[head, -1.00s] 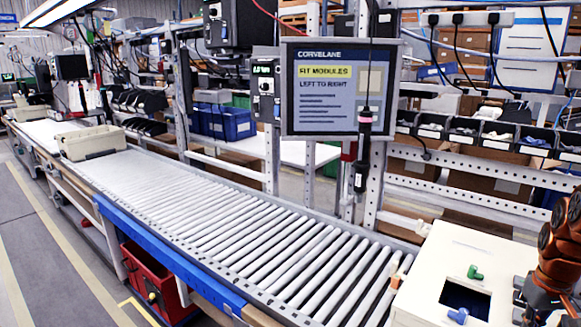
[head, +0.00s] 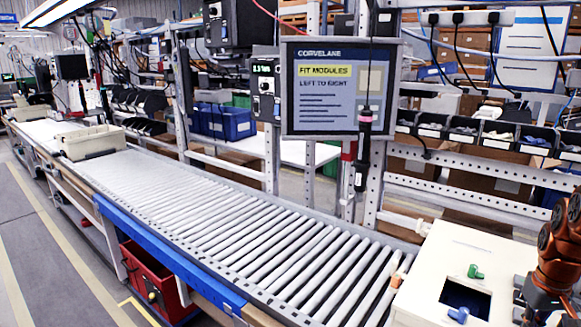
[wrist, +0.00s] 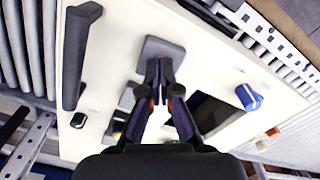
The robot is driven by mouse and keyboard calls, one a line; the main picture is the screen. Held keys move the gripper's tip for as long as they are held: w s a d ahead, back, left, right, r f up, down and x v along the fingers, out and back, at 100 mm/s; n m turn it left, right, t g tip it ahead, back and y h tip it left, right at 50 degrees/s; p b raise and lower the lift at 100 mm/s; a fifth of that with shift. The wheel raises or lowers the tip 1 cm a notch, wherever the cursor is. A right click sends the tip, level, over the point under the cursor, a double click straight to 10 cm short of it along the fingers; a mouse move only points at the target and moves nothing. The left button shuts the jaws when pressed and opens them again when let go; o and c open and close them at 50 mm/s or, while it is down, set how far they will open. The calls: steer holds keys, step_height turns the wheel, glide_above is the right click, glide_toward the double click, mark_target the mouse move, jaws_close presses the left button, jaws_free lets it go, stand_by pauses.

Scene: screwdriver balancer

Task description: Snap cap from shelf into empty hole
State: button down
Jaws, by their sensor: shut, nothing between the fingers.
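A cream panel (wrist: 112,65) fills much of the wrist view, and its top also shows in the head view (head: 445,250). A dark rectangular hole (wrist: 212,113) is open in it, also seen in the head view (head: 466,297). A blue knob (wrist: 248,97) stands beside the hole. A grey square piece (wrist: 160,52) lies beyond my fingertips; I cannot tell whether they touch it. My gripper (wrist: 160,82) is shut and empty, left of the hole in the wrist view. I cannot clearly identify the cap or its shelf.
A dark grey bar (wrist: 75,60) and a small dark piece (wrist: 78,120) are on the panel at left. A green knob (head: 474,272) stands behind the hole. A roller conveyor (head: 230,225) runs alongside, with a monitor (head: 325,90) above. Parts bins (head: 490,135) stand behind.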

steer(key=shift+s+a+f+b, duration=0.1)
steer(key=shift+f+b, duration=0.25)
steer(key=shift+f, duration=0.3)
stand_by(0.4)
steer(key=shift+r, duration=0.1)
steer(key=shift+r+p, duration=0.55)
steer(key=shift+r, duration=2)
